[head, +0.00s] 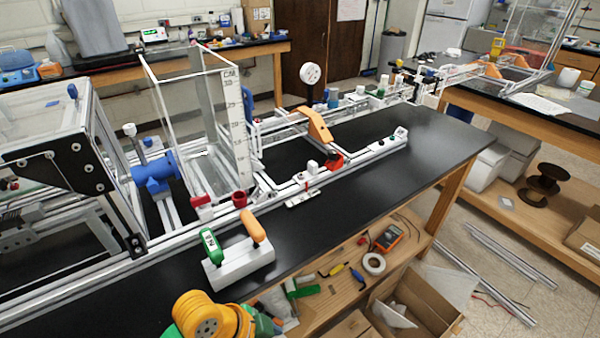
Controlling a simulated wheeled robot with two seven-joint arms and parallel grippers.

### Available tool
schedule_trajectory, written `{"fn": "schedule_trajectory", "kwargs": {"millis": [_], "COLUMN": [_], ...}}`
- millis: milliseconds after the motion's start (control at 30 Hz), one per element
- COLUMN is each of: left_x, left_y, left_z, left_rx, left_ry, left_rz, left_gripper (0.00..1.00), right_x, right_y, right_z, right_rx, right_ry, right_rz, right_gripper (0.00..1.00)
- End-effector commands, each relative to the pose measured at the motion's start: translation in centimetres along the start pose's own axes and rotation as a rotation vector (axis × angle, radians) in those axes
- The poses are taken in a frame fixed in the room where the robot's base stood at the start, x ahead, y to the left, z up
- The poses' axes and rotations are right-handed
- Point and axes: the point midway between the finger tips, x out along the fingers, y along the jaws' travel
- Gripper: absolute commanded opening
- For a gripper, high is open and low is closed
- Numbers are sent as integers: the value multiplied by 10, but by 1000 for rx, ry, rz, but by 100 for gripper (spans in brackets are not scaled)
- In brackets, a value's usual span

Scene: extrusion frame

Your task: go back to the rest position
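Neither of my grippers shows in the head view, and no part of my arms can be made out. An aluminium extrusion frame (165,245) runs along the black bench top (345,225). A white block (238,263) with a green handle (212,245) and an orange handle (253,226) stands on the bench near its front edge. Nothing is seen touching these handles.
A clear tank with a ruler scale (239,125) stands on the frame. A round gauge (310,74) is behind it. The bench's right part is mostly clear.

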Motion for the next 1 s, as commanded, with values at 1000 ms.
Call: {"fn": "schedule_trajectory", "kwargs": {"millis": [1000], "left_x": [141], "left_y": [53], "left_z": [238], "left_rx": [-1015], "left_ry": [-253], "left_rz": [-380], "left_gripper": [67], "right_x": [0], "right_y": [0], "right_z": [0], "right_rx": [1], "right_ry": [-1], "right_rz": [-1], "right_gripper": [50]}}
